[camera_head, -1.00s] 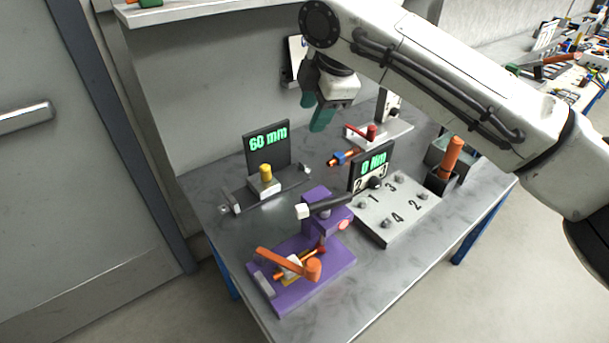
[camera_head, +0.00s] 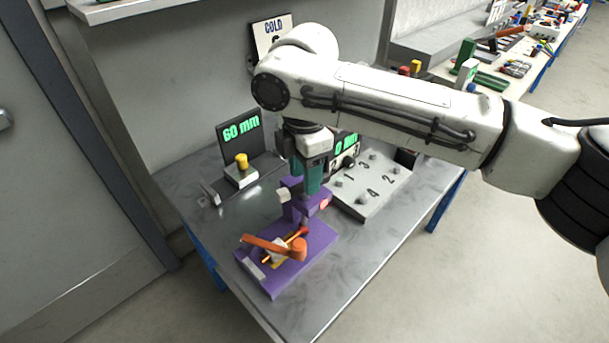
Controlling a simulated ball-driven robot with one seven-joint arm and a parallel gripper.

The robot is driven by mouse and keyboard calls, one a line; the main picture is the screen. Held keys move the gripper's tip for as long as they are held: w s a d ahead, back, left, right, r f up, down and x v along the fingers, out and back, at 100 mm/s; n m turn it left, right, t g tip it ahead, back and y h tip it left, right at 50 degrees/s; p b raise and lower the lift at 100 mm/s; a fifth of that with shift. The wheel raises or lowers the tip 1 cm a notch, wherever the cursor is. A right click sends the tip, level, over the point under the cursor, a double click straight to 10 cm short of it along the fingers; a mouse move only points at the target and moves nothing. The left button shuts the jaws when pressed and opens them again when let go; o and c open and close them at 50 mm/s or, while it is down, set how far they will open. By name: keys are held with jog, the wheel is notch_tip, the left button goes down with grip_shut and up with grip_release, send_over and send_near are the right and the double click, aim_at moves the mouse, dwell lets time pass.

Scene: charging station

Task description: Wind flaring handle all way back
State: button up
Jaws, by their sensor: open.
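The purple flaring tool (camera_head: 325,240) stands on the front of the bench, with a copper tube and an orange handle (camera_head: 265,247) lying across its base. Its purple upright (camera_head: 290,213) rises behind. A pale block (camera_head: 284,196) shows at the left of the upright; earlier it was the end of a dark bar. My gripper (camera_head: 307,190) is open and points down at the upright. Its green fingers hide much of the bar and the upright's top. I cannot tell whether they touch or straddle either.
A grey block with numbered studs (camera_head: 375,195) stands right of the flaring tool, with a green-lit display behind it. A "60 mm" display (camera_head: 240,128) and a yellow-topped fixture (camera_head: 241,168) stand at the back left. The bench's front right is clear.

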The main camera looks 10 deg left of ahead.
jog(key=shift+f, duration=0.75)
jog(key=shift+c, duration=0.3)
grip_shut()
